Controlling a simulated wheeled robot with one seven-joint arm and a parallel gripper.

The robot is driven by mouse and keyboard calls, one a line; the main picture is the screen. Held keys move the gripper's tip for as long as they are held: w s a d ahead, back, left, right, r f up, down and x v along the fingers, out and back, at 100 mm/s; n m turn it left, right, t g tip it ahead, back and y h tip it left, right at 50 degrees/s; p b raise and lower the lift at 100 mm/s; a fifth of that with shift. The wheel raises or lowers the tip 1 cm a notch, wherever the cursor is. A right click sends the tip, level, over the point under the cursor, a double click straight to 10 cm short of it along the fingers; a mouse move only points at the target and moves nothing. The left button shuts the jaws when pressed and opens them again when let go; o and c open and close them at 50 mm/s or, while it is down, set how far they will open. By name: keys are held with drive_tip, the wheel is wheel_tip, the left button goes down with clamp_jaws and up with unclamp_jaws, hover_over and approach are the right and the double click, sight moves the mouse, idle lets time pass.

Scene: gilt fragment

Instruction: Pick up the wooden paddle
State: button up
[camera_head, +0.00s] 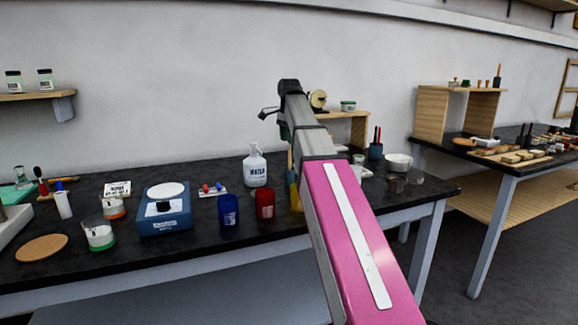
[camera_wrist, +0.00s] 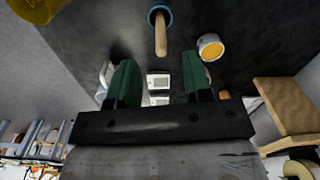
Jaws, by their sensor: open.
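My gripper (camera_wrist: 158,66) is open, with its two green fingers apart and no object held between them. In the wrist view a pale wooden stick (camera_wrist: 161,36) stands out of a round blue cup (camera_wrist: 153,13), beyond the fingertips. It may be the wooden paddle; its other end is hidden in the cup. In the head view my pink and grey arm reaches over the dark bench (camera_head: 110,240), and my gripper is mostly hidden behind it. I cannot make out the paddle for certain in the head view.
A water bottle (camera_head: 256,168), red cup (camera_head: 265,204), blue cup (camera_head: 229,210) and blue scale (camera_head: 165,215) stand left of my arm. A tool holder (camera_head: 376,152) and white bowl (camera_head: 398,162) stand right. A yellow-topped jar (camera_wrist: 210,47) and wooden shelf (camera_wrist: 290,105) are near my gripper.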

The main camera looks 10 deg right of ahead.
sight(290, 157)
drive_tip(key=f, duration=0.8)
drive_tip(key=shift+w+d, duration=0.1)
drive_tip(key=shift+d, duration=0.1)
clamp_jaws()
